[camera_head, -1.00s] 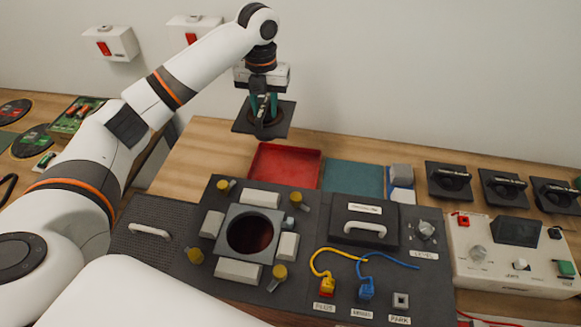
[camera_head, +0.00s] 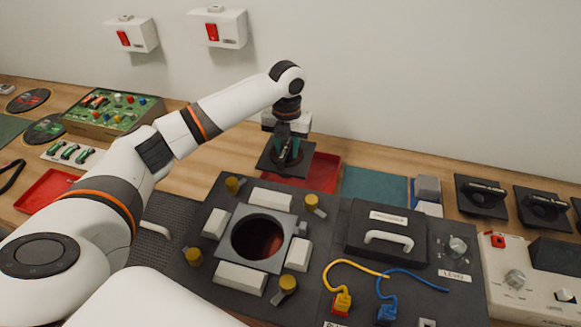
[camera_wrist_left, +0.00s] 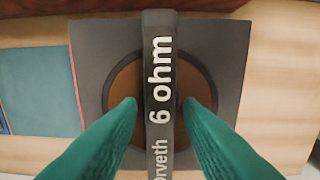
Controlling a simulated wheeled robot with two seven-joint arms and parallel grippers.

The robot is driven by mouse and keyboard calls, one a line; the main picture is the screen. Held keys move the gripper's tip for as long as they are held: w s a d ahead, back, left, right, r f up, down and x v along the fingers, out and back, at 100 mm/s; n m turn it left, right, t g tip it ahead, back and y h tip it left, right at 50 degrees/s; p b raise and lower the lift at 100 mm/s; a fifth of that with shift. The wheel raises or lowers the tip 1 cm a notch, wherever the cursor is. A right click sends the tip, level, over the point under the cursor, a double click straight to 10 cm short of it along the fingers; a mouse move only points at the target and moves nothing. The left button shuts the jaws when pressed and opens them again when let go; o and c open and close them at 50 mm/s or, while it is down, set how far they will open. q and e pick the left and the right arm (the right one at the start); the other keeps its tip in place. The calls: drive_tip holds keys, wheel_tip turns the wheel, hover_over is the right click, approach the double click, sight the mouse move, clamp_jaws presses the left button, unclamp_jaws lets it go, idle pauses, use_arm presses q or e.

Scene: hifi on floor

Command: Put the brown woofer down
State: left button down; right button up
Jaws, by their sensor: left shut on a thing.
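My left gripper (camera_head: 288,150) is shut on the bar of the brown woofer (camera_head: 270,163), a dark square plate with a round brown cone. In the left wrist view, the teal fingertips (camera_wrist_left: 158,106) stand on both sides of the bar, which reads "6 ohm", and the woofer's plate (camera_wrist_left: 228,50) lies behind it. The woofer looks about level, over the red tray (camera_head: 325,175) and covering its left part. I cannot tell whether it touches the tray. My right gripper is not in view.
A teal mat (camera_head: 375,188) lies right of the red tray, with grey and white blocks (camera_head: 427,188) beyond it. In front stands a dark panel with a round opening (camera_head: 257,238), knobs, a lidded box (camera_head: 387,232) and cables. Other dark speaker units (camera_head: 482,197) stand at right.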

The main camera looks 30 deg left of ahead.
sight(288, 162)
use_arm(q)
drive_tip(key=shift+w+f, duration=0.1)
drive_tip(key=shift+f, duration=2.95)
drive_tip(key=c, duration=1)
unclamp_jaws()
wheel_tip(288, 162, up, 12)
